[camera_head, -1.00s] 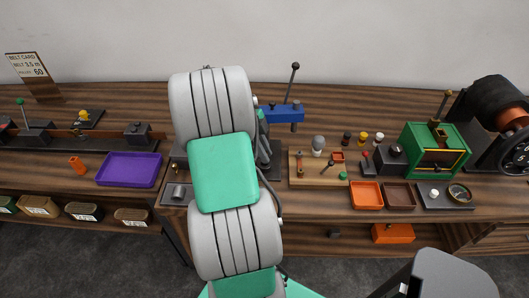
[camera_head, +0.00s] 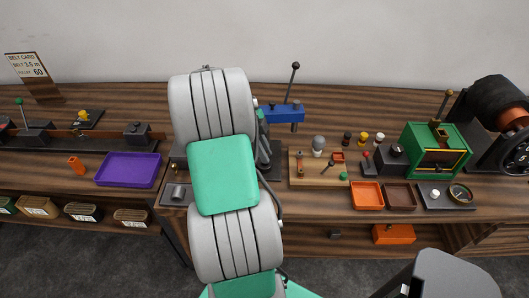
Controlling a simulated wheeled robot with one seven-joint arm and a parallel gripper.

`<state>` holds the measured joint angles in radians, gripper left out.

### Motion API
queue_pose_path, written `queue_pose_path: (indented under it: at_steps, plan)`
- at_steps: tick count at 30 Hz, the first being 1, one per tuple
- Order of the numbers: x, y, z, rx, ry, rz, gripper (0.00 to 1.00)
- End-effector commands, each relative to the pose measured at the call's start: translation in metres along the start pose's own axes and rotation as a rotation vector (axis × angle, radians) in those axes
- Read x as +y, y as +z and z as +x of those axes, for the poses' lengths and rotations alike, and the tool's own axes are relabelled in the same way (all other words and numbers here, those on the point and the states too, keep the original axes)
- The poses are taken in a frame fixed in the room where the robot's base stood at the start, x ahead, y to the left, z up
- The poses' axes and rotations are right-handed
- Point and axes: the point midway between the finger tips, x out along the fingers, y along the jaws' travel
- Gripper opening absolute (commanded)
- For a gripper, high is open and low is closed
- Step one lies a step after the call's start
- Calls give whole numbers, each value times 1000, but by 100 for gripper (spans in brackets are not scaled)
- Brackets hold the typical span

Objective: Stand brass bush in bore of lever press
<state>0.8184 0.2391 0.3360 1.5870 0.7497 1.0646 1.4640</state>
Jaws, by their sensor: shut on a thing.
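The lever press (camera_head: 286,111) has a blue head and a dark lever with a round knob tilted up to the right. It stands at the back of the bench, just right of my arm. Its left part and lower front are hidden behind my arm, and I cannot see its bore. I cannot make out the brass bush. My gripper is hidden behind my own white and green arm links, which fill the middle of the view.
A wooden tool board (camera_head: 318,181) lies right of the press, with orange (camera_head: 367,196) and brown (camera_head: 399,196) trays beside it. A green machine (camera_head: 436,150) stands farther right. A purple tray (camera_head: 128,169) and an orange cylinder (camera_head: 75,166) are at left.

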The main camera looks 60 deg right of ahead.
Motion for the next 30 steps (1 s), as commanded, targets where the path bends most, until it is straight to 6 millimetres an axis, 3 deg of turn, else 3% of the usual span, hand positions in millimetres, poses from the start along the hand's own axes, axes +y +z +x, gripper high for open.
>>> queue_pose_path:
  at_steps: [30]
  plan:
    - [0, 4, 10, 0, 0, 1, 0]
